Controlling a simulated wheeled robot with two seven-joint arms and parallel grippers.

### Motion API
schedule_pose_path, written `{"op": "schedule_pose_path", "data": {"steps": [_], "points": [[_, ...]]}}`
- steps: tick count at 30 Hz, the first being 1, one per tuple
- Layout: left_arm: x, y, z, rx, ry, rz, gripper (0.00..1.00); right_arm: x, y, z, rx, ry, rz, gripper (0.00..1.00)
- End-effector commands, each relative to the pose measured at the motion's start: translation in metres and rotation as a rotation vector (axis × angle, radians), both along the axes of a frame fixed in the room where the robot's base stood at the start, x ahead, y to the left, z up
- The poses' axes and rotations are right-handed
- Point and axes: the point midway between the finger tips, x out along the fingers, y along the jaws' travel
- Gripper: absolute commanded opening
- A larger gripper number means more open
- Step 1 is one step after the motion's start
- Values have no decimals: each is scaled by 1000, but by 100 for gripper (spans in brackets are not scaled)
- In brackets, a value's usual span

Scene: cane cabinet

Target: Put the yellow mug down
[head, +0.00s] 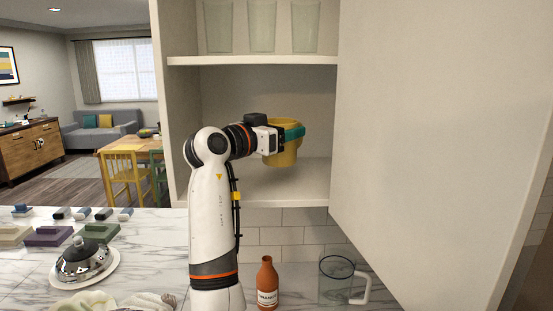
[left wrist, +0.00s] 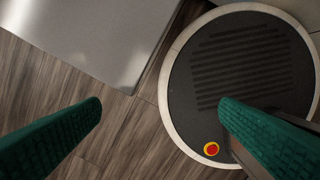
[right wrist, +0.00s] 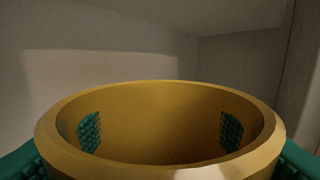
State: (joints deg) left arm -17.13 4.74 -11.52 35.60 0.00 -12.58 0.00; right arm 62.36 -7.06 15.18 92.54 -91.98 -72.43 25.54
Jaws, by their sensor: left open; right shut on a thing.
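The yellow mug (head: 281,157) is upright inside the open wall cabinet, above the lower shelf (head: 305,182). I cannot tell whether its base touches the shelf. My right gripper (head: 291,133) is shut on the mug near its rim. In the right wrist view the mug's round opening (right wrist: 158,92) fills the lower middle, with green finger pads at both sides; the mug looks empty. My left gripper (left wrist: 160,108) is open and empty in the left wrist view, over the wooden floor. It is not in the head view.
Several clear glasses (head: 262,27) stand on the upper shelf (head: 250,61). The cabinet door (head: 430,120) is open at the right. Below, an orange bottle (head: 266,283) and a glass jug (head: 336,281) stand on the marble counter (head: 150,245). The lower shelf is bare around the mug.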

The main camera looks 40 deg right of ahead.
Motion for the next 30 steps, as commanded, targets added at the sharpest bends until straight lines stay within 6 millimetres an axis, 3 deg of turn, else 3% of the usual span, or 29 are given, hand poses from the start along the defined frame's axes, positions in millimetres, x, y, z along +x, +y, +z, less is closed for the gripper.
{"op": "schedule_pose_path", "data": {"steps": [6,13,17,23,24,27,30], "points": [[-13,13,9,18,21,2,85,0,-1,-21,-2,2,-1,30],[-3,-3,22,-3,6,6,85,-1,0,-53,-1,1,-1,30],[3,-11,22,-14,-4,4,85,-1,-1,-58,-2,-2,-1,30],[2,-6,21,-8,-4,1,85,-1,-1,-59,-2,-2,-1,30],[2,-6,21,-7,-4,0,85,-1,-1,-59,0,-1,-1,67],[1,-4,21,-5,-2,1,85,-1,-1,-59,0,-1,-1,84],[1,-3,21,-4,0,1,85,-1,-1,-59,0,-1,-1,84]]}}
